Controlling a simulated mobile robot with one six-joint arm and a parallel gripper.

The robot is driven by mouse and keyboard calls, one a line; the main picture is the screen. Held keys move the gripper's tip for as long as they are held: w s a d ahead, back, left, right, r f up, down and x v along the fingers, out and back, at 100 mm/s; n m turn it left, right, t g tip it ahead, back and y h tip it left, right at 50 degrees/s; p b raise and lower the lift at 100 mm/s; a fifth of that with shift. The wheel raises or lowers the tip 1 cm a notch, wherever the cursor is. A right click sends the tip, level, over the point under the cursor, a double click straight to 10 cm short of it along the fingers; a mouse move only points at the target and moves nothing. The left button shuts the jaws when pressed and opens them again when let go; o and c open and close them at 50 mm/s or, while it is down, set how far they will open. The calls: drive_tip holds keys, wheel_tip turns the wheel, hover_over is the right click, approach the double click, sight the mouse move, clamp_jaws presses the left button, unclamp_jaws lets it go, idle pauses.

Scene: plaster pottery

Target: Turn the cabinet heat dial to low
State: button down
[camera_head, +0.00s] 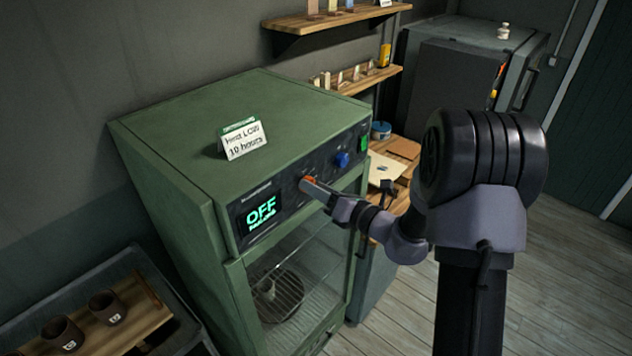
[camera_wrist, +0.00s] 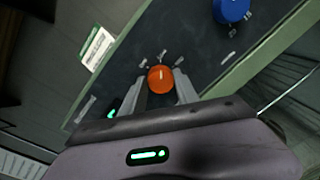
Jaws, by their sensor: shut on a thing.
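The green cabinet (camera_head: 190,130) stands in the middle of the head view, with a dark control panel along its upper front edge. The orange dial (camera_wrist: 160,79) is on that panel; in the head view it shows as a small orange patch (camera_head: 309,181). My gripper (camera_wrist: 161,88) is at the panel, shut on the orange dial, with one finger on each side of it. A white pointer line on the dial faces the upper part of the wrist view, towards the small marks around it. The cabinet display (camera_head: 261,215) reads OFF in green letters.
A blue knob (camera_head: 342,160) sits further right on the same panel, and a green switch (camera_head: 363,143) is beyond it. A card (camera_head: 243,142) reading "Heat LOW 10 hours" stands on the cabinet top. A tray of dark cups (camera_head: 90,318) is at lower left.

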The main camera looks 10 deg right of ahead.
drive_tip(key=shift+m+p, duration=0.3)
drive_tip(key=shift+m, duration=0.2)
drive_tip(key=c, duration=0.9)
unclamp_jaws()
drive_tip(key=b+v, duration=0.2)
drive_tip(key=v, duration=1.5)
drive_tip(key=shift+s+d+r+b, duration=0.1)
drive_tip(key=shift+s+d+b, duration=0.1)
drive_tip(key=shift+b, duration=0.2)
drive_tip(key=shift+a, duration=0.1)
